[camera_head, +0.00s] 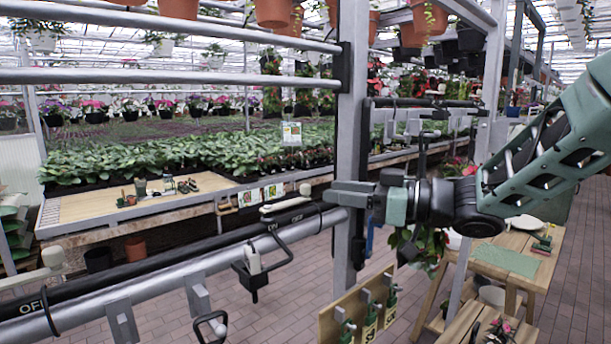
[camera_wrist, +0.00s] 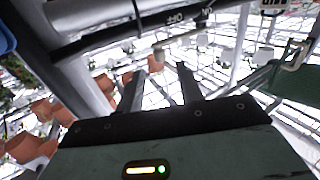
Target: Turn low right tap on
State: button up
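A tap with a cream lever (camera_head: 287,204) sits on the lower dark pipe (camera_head: 215,255), with ON and OFF labels below the lever. The lever lies roughly along the pipe. In the wrist view, the cream lever (camera_wrist: 180,40) appears beyond my fingertips, near upside-down ON and OFF labels. My gripper (camera_head: 334,193) points left, just right of the lever in the head view. In the wrist view my gripper (camera_wrist: 161,70) has its two fingers apart with nothing held between them. I cannot tell whether a finger touches the lever.
Another cream-handled tap (camera_head: 52,258) is at the far left of the pipe. A grey upright post (camera_head: 350,120) stands beside my gripper. Upper rails (camera_head: 180,76), a wooden tool board (camera_head: 360,305) and a wooden table (camera_head: 520,265) are nearby. Hanging pots (camera_head: 272,12) are overhead.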

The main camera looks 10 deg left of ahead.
aim_at(305, 185)
jog(key=p+x, duration=0.2)
jog(key=x, duration=0.5)
jog(key=shift+a+p, duration=0.1)
jog(key=shift+p, duration=0.2)
grip_shut()
